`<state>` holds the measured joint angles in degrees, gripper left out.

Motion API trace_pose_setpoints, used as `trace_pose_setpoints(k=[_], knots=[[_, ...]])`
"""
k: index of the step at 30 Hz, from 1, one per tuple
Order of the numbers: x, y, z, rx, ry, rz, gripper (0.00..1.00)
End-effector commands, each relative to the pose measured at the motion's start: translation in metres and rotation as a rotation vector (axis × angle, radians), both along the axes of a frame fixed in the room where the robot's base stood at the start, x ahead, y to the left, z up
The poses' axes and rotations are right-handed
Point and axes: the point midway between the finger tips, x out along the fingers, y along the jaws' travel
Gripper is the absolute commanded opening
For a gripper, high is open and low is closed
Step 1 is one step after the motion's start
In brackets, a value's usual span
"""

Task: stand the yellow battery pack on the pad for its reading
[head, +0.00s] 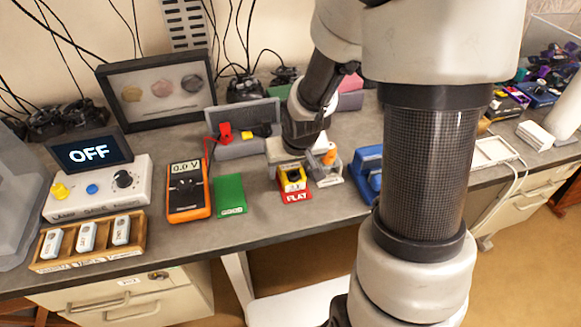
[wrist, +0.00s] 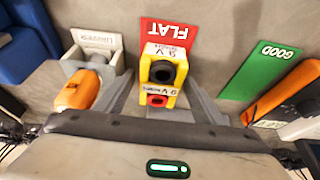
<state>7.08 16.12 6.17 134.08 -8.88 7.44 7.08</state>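The yellow battery pack (head: 291,181) has dark and red round ends and a white 9 V label. In the wrist view it shows between my fingertips (wrist: 160,80), which lie close along both its sides. My gripper (head: 298,158) seems shut on it. I cannot tell whether the pack's base touches the pad. The green GOOD pad (head: 230,196) is empty. The orange multimeter (head: 188,190) reads 0.0 V.
A grey holder marked UNTESTED (wrist: 97,45), with an orange pack (wrist: 78,92), stands close beside my gripper. A blue device (head: 369,172) is right of it. A grey stand with red and yellow parts (head: 238,150) is behind. A wooden tray (head: 90,260) holds white modules.

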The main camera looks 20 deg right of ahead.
Motion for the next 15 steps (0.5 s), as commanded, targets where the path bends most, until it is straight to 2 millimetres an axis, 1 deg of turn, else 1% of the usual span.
trace_pose_setpoints(k=[8,11,15], knots=[[0.0,0.0,0.002,0.0,0.0,0.0,0.62],[-0.001,0.0,0.01,0.0,-0.002,-0.001,0.62],[-0.01,-0.001,0.035,0.0,-0.005,-0.003,0.62]])
